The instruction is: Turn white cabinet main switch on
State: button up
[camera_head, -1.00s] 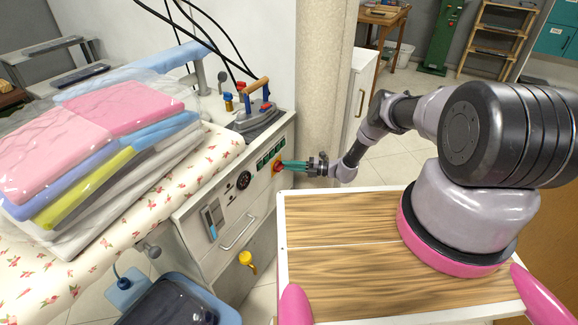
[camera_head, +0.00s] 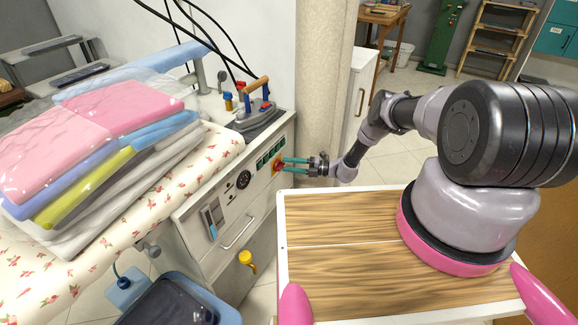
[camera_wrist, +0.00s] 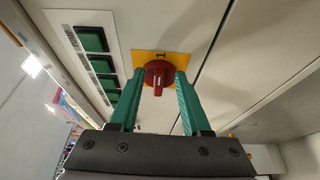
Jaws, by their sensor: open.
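The white cabinet (camera_head: 215,262) stands left of the middle in the head view, its control panel facing my arm. Its main switch is a red rotary knob (camera_wrist: 158,76) on a yellow plate (camera_wrist: 184,61), seen in the wrist view. A white mark on the knob runs roughly along the picture's vertical, and a "1" shows on the plate above it. My gripper (camera_wrist: 159,84) is open, with its two green fingers on either side of the knob. I cannot tell whether either finger touches it. In the head view my gripper (camera_head: 284,163) reaches the panel from the right.
Several green buttons (camera_wrist: 91,39) sit beside the switch. An iron (camera_head: 258,114) stands on top of the cabinet. A black dial (camera_head: 243,180), a handle (camera_head: 238,232) and a yellow tap (camera_head: 247,260) are on its front. Folded bagged clothes (camera_head: 100,140) lie at left.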

jog(key=s+d, duration=0.2)
jog(key=d, duration=0.8)
jog(key=shift+d, duration=0.15)
